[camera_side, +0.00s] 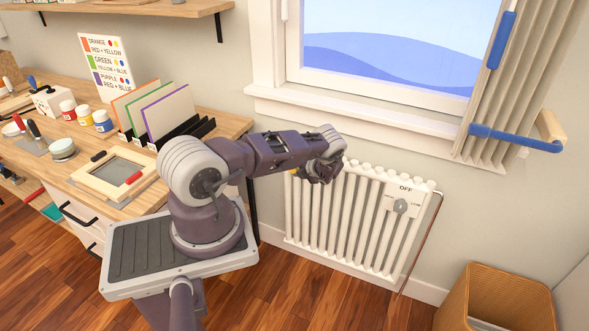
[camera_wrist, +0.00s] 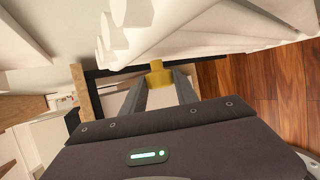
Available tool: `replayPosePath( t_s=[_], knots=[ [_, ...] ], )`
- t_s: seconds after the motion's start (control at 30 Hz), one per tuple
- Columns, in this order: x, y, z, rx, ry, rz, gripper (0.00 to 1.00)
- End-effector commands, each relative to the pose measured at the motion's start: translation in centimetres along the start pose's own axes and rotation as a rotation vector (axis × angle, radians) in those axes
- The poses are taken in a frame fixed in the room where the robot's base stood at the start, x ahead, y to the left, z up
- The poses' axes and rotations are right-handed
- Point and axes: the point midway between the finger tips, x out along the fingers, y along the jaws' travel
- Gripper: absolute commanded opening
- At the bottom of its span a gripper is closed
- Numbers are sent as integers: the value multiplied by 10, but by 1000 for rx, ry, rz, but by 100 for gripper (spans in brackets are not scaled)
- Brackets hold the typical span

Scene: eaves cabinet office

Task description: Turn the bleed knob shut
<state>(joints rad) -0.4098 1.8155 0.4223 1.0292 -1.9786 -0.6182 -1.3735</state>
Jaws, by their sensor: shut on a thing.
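The bleed knob (camera_wrist: 160,78) is a small yellow, brass-coloured piece beside the white radiator (camera_wrist: 165,35) in the wrist view. My gripper (camera_wrist: 160,86) has a finger on each side of the knob and is shut on it. In the side view my gripper (camera_side: 322,172) is at the upper left end of the radiator (camera_side: 350,215), and it largely hides the knob there. The knob's exact turn angle cannot be told.
A grey dial (camera_side: 401,206) under an "OFF" label is at the radiator's right. A window sill (camera_side: 350,115) is above. The desk (camera_side: 215,125) with file folders and paint jars is at left. A wicker bin (camera_side: 497,295) stands at lower right.

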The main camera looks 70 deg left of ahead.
Motion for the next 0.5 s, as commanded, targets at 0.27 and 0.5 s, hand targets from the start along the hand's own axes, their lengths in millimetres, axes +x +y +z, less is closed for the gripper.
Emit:
replayPosePath(
  t_s=[0.27,0.5],
  knots=[
    [0,-2,1,43,-2,110,0],
    [0,-3,1,61,-2,148,0]
  ],
)
